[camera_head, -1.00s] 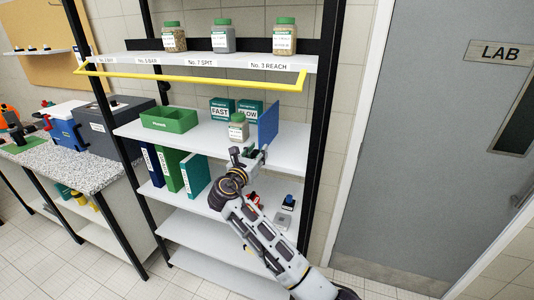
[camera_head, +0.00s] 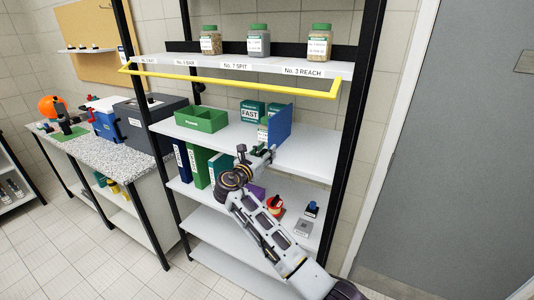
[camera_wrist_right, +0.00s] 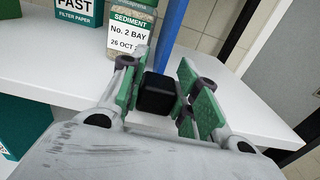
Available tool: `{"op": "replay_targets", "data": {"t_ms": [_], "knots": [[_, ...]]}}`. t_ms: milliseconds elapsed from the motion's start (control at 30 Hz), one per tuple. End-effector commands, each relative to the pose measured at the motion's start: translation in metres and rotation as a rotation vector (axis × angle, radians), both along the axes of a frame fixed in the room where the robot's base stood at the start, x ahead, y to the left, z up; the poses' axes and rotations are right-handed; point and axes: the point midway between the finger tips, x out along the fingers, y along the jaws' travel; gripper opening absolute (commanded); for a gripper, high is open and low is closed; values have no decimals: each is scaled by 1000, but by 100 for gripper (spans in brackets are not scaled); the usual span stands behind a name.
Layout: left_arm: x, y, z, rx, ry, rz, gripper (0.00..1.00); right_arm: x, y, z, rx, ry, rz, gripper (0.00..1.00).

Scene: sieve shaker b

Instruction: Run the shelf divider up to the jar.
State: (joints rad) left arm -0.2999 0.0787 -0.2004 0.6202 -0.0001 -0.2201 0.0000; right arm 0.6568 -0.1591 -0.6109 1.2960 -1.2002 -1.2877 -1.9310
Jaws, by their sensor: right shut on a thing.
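The shelf divider (camera_head: 281,126) is an upright blue panel on the middle shelf (camera_head: 310,150). The right wrist view shows the jar (camera_wrist_right: 130,32), labelled "No. 2 BAY", close beside the divider's blue edge (camera_wrist_right: 170,32). I cannot tell whether they touch. My right gripper (camera_head: 265,153) is at the divider's front. In the wrist view its green-padded fingers (camera_wrist_right: 158,80) are shut on the divider's black block (camera_wrist_right: 157,95). My left gripper is out of view.
Boxes, one marked FAST (camera_head: 251,111), stand behind the jar. A green bin (camera_head: 201,118) is further left. The yellow rail (camera_head: 235,80) crosses in front of the top shelf, which carries several jars. The middle shelf is clear right of the divider.

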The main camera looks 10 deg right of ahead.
Motion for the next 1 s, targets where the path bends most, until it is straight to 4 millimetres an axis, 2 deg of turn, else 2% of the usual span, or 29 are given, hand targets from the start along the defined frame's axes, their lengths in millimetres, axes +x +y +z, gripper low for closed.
{"op": "replay_targets", "data": {"t_ms": [133, 167, 333, 767, 1000], "knots": [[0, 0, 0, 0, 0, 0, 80, 0, 0, 1, -1, -1, 2, 0], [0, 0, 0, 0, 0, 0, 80, 0, 0, 1, -1, -1, 1, 32], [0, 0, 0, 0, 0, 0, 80, 0, 0, 0, 0, 0, 1, 54], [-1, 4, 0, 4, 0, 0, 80, -2, 2, 0, 0, 0, 1, 54], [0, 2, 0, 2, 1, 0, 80, -18, 13, 0, 2, 0, 2, 54]]}}
